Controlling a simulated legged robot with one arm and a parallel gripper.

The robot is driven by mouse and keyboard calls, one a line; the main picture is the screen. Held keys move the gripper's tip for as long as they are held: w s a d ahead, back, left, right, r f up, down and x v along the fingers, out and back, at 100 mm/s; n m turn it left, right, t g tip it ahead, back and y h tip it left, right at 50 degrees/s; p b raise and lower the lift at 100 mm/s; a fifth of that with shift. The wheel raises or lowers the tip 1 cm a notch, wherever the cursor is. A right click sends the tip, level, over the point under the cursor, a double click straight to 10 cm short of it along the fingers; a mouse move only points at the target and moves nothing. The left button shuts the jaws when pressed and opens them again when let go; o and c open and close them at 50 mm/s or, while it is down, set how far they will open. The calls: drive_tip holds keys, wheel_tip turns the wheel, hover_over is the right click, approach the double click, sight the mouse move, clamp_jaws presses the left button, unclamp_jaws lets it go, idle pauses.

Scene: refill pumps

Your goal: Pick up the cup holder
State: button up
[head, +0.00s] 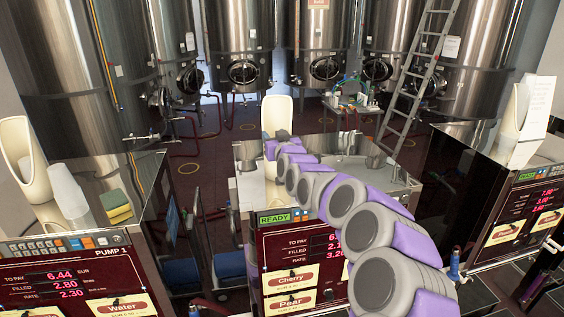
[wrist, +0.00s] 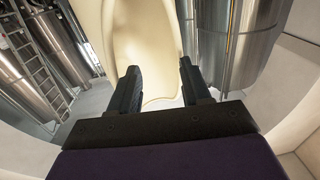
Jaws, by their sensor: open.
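A tall cream cup holder (head: 277,113) stands on the steel top of the middle pump (head: 330,190). My arm reaches out to it, and its lower part is partly hidden behind my arm. In the wrist view the cream holder (wrist: 140,40) fills the upper middle, straight ahead of my gripper (wrist: 159,70). The two dark fingers are apart, and the holder's narrower lower part shows between them. I cannot tell whether either finger touches it. In the head view my gripper is by the holder, its fingers not clearly visible.
Similar cream holders stand on the left pump (head: 22,150) and the right pump (head: 512,112). White cups (head: 68,190) and a sponge (head: 118,205) are on the left pump. Steel tanks (head: 238,40) and a ladder (head: 415,75) stand behind. The middle pump's right top holds low metal parts.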

sight(267, 129)
drive_tip(key=w+a+p, duration=0.1)
drive_tip(key=w+a, duration=0.1)
drive_tip(key=w+a+p, duration=0.1)
drive_tip(key=a, duration=0.1)
drive_tip(key=shift+w+f, duration=0.2)
drive_tip(key=shift+w, duration=0.2)
drive_tip(key=shift+w+d, duration=0.2)
drive_tip(key=shift+d, duration=0.95)
drive_tip(key=shift+c, duration=0.9)
drive_tip(key=shift+a, duration=1.05)
drive_tip(key=c, duration=0.6)
drive_tip(key=shift+d, duration=0.1)
clamp_jaws()
drive_tip(key=shift+d, duration=0.75)
